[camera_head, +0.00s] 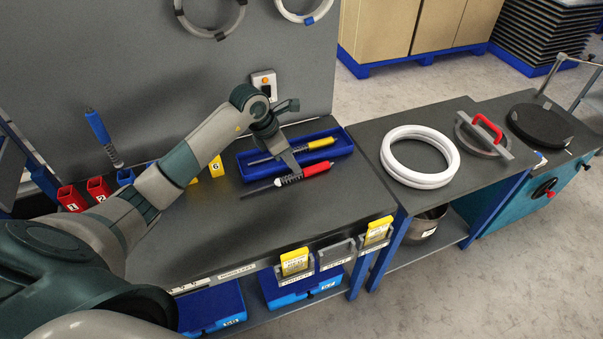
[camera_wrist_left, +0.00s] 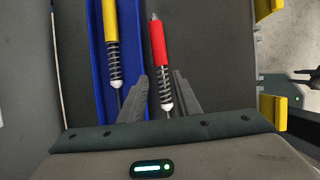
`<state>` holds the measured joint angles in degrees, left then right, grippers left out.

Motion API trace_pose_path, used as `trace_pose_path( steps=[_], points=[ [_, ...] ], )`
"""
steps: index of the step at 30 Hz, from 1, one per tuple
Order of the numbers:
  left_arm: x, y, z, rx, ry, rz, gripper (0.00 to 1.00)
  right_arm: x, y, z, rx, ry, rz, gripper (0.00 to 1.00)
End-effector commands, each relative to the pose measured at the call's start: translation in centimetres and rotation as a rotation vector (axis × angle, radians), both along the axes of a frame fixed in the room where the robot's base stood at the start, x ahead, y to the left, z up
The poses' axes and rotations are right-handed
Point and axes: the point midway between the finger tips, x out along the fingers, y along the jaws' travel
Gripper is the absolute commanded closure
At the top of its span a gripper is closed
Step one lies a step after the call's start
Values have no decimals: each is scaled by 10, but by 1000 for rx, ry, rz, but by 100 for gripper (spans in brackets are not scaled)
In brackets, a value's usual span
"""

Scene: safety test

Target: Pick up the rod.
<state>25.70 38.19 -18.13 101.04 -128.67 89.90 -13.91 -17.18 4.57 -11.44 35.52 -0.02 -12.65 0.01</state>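A rod with a red handle (camera_head: 316,170) lies on the dark bench in front of a blue tray. Its spring, white collar and red handle also show in the left wrist view (camera_wrist_left: 158,46). My left gripper (camera_head: 290,165) is low over this rod. In the left wrist view its two fingers (camera_wrist_left: 163,98) stand apart, one on each side of the rod's collar end, with gaps. The rod's thin end is partly hidden by the gripper. A second rod with a yellow handle (camera_head: 321,143) lies in the tray. A blue-handled rod (camera_head: 98,127) stands tilted at the left.
The blue tray (camera_head: 341,150) lies close behind the red rod. Numbered red blocks (camera_head: 98,188) and yellow blocks stand left. A white ring (camera_head: 389,162) lies on the right bench. A dark gripper-like shape (camera_wrist_left: 303,80) shows at the wrist view's right edge, possibly my right gripper.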

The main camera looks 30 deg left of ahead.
Motion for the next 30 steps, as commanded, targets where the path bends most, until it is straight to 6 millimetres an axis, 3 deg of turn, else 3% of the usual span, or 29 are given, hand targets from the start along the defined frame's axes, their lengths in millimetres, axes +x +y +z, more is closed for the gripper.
trace_pose_path(
  steps=[7,19,30],
  points=[
    [2,-4,-6,-3,3,-1,70,0,1,8,1,-1,-1,59],
    [14,-16,-45,-2,1,0,70,0,1,27,1,-1,0,59],
    [15,-16,-47,0,0,0,70,0,1,27,1,-1,0,59]
  ],
)
